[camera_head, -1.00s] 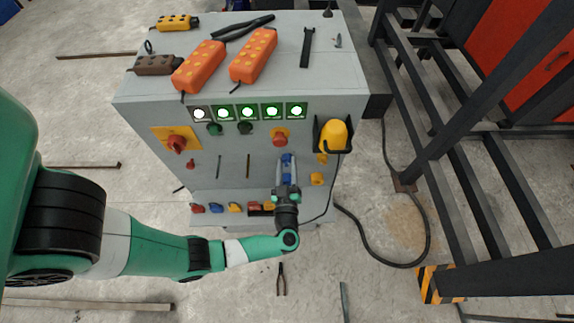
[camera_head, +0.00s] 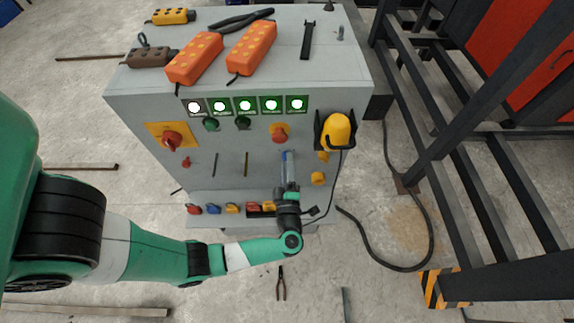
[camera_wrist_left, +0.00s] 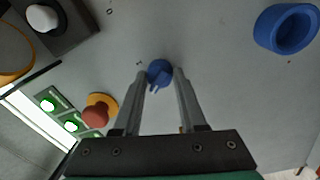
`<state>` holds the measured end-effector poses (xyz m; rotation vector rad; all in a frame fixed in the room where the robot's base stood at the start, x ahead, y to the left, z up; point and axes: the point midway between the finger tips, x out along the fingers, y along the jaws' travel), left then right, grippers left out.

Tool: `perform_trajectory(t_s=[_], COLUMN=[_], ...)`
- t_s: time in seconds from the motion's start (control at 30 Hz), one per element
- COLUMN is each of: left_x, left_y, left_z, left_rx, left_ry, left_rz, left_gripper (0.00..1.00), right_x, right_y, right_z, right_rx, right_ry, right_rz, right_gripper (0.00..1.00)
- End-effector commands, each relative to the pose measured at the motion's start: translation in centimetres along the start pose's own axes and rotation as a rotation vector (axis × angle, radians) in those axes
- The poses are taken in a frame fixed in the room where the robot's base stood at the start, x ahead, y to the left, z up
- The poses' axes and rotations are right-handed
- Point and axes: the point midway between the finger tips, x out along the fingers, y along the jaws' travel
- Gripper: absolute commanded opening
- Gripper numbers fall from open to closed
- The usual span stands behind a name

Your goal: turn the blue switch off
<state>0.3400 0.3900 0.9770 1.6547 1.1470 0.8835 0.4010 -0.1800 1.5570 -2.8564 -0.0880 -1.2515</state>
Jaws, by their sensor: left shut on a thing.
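The blue switch (camera_wrist_left: 160,73) is a small round knob on the grey front panel of the cabinet. In the left wrist view it sits between the fingertips of my left gripper (camera_wrist_left: 160,80), which is shut on it. In the head view my left gripper (camera_head: 289,167) reaches up to the panel from below, under the red knob on a yellow base, and mostly covers the switch. How far the switch is turned is hard to tell. My right gripper is not in view.
A red knob (camera_head: 281,133), a yellow lamp-like piece (camera_head: 338,131) in a dark holder, and lit green indicators (camera_head: 246,104) are above the gripper. Orange control boxes (camera_head: 251,48) lie on the cabinet top. A dark cable (camera_head: 384,262) runs along the floor at right.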

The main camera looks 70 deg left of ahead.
Motion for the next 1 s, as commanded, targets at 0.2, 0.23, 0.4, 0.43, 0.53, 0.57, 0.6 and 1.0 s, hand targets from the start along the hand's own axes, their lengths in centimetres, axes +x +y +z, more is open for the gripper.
perform_trajectory(t_s=[0.2,0.23,0.4,0.43,0.53,0.57,0.6,1.0], left_x=[-0.02,-0.02,-0.02,-0.02,-0.01,-0.01,-0.01,-0.01], left_y=[-0.17,-0.15,-0.1,-0.1,-0.08,-0.08,-0.07,-0.06], left_z=[0.09,0.09,0.07,0.07,0.06,0.06,0.06,0.04], left_rx=[-0.104,-0.114,-0.149,-0.152,-0.158,-0.159,-0.159,-0.158], left_ry=[0.004,0.005,0.007,0.007,0.008,0.008,0.008,0.008], left_rz=[-0.003,-0.003,-0.004,-0.004,-0.004,-0.004,-0.004,-0.004], left_gripper=[0.0,0.0,0.0,0.0,0.0,0.0,0.0,0.68], right_x=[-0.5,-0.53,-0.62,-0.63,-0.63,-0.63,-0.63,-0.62], right_y=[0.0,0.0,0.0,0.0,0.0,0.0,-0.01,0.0], right_z=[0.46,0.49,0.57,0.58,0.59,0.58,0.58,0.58], right_rx=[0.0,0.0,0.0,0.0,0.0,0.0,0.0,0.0], right_ry=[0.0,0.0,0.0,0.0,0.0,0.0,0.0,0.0], right_rz=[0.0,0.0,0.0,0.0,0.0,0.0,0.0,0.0], right_gripper=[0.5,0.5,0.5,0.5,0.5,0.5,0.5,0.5])
